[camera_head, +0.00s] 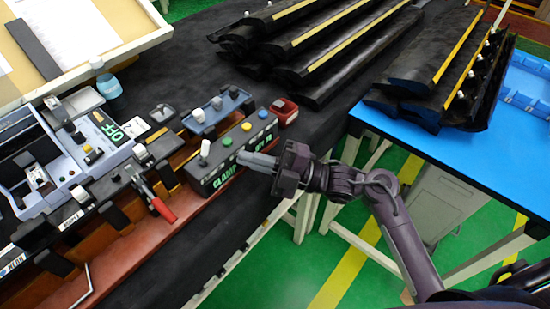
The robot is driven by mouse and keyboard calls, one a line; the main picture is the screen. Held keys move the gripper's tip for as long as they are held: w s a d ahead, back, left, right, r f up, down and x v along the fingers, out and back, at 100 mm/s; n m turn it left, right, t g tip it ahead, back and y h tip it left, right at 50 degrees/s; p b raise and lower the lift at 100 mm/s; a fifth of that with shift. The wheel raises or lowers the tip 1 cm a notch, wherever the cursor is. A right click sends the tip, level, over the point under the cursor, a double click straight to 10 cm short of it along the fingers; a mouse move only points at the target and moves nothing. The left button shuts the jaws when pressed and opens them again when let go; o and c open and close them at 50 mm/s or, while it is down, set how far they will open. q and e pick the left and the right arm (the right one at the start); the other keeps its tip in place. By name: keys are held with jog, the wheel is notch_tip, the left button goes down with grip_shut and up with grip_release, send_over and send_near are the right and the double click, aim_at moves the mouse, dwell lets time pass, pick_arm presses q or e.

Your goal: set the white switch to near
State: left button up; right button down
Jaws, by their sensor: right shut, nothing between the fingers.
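A dark control box (236,158) with green lettering stands at the edge of the black-topped bench. A white switch (205,149) stands up from its left end, looking nearly upright; I cannot tell which position it is set to. Green (227,141), yellow (246,127) and blue (263,113) buttons sit in a row to its right. My right gripper (248,158) is shut and empty, its pale fingers pointing left at the box's front side, to the right of the switch and apart from it. They cover part of the lettering. My left gripper is out of view.
A blue rack (238,97) with whitish knobs sits behind the box, and a small red bin (284,110) at its right end. A red-handled clamp (160,207) stands to the left. Black trim parts (330,50) lie behind. A blue table (480,150) is at right.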

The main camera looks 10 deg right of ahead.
aim_at(207, 150)
jog(key=p+x, duration=0.1)
jog(key=x, duration=0.4)
jog(key=shift+w+a+p, duration=0.1)
jog(key=shift+a+p, duration=0.2)
jog(key=shift+a+r+n+g+h+b, duration=0.2)
jog(key=shift+n+g+h+b, duration=0.3)
jog(key=shift+n, duration=0.5)
jog(key=n+h+b, duration=0.1)
jog(key=n, duration=0.1)
jog(key=s+a+r+n+h+b, duration=0.1)
jog(key=n+g+h+b, duration=0.1)
jog(key=n, duration=0.1)
jog(key=shift+s+a+r+n+h, duration=0.2)
jog(key=shift+s+a+n+h, duration=0.1)
jog(key=shift+a, duration=0.1)
jog(key=shift+d, duration=0.1)
